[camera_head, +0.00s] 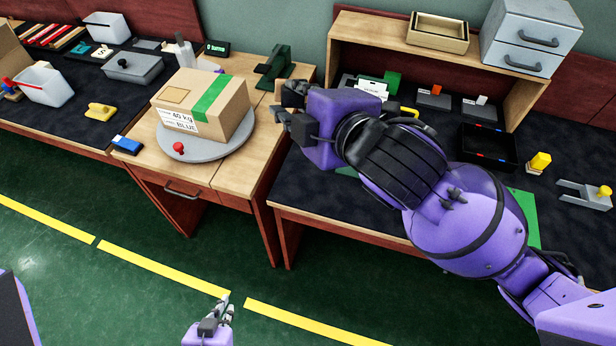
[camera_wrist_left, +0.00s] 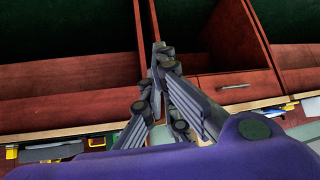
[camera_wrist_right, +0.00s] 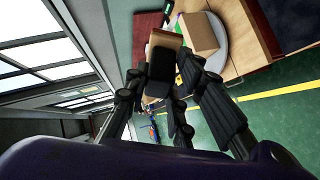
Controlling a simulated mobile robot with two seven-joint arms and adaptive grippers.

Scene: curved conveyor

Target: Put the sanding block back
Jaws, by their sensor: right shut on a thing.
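My right gripper (camera_head: 284,106) is over the right edge of the middle wooden table, just right of the cardboard box. In the right wrist view its fingers are shut on a small tan and dark block (camera_wrist_right: 162,66), which looks like the sanding block. My left gripper (camera_head: 222,312) is low at the bottom of the head view, above the green floor. Its fingertips come together in the left wrist view (camera_wrist_left: 160,52), with nothing seen between them.
A cardboard box (camera_head: 203,97) sits on a round grey turntable (camera_head: 190,149). A dark green stand (camera_head: 276,67) is behind my right gripper. A blue and white block (camera_head: 127,145) lies at the table's left edge. The right bench holds a black tray (camera_head: 490,150) and a shelf (camera_head: 365,32).

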